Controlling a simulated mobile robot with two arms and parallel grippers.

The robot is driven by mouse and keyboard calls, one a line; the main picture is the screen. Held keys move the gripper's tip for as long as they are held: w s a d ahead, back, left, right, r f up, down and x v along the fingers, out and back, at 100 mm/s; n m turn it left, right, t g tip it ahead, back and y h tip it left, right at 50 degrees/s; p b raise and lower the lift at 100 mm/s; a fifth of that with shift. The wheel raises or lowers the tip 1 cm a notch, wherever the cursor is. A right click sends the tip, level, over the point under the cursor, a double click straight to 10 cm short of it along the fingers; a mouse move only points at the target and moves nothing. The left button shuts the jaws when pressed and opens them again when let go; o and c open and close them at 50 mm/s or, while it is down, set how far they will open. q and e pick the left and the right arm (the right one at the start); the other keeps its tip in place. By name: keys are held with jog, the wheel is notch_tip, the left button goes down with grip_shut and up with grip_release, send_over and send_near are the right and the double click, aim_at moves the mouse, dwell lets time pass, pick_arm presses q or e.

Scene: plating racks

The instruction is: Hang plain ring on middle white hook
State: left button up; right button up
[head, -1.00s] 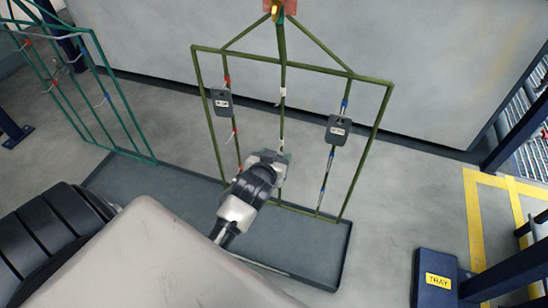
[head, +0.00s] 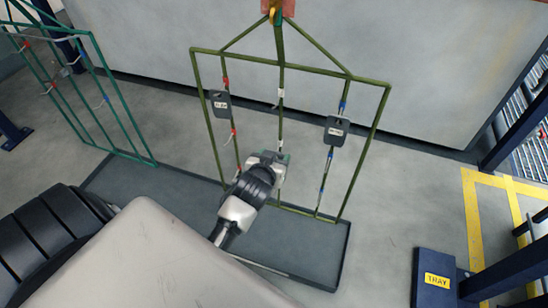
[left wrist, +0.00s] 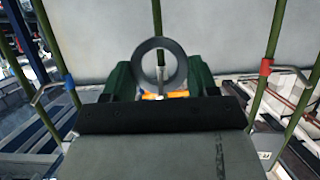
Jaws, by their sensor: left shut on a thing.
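The plain grey ring (left wrist: 137,66) is held upright between the green fingers of my left gripper (left wrist: 160,82) in the left wrist view. In the head view my left gripper (head: 269,157) is at the lower middle bar of the olive rack (head: 236,57); the ring cannot be made out there. A white mark (head: 281,93) sits higher on the middle bar. In the left wrist view a pale upright piece (left wrist: 160,80) shows through the ring's opening, in line with the middle bar. I cannot tell whether the ring is around the hook. My right gripper is not in view.
Dark tagged plates hang on the left bar (head: 221,104) and right bar (head: 337,130). Red (left wrist: 266,67) and blue (left wrist: 69,82) marked hooks flank the ring in the wrist view. A green rack (head: 124,103) stands left. A grey tray (head: 325,262) lies below.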

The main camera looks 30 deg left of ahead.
pick_arm(q)
jog(key=shift+f, duration=0.15)
jog(key=o, duration=1.1)
jog(key=shift+s, duration=0.15)
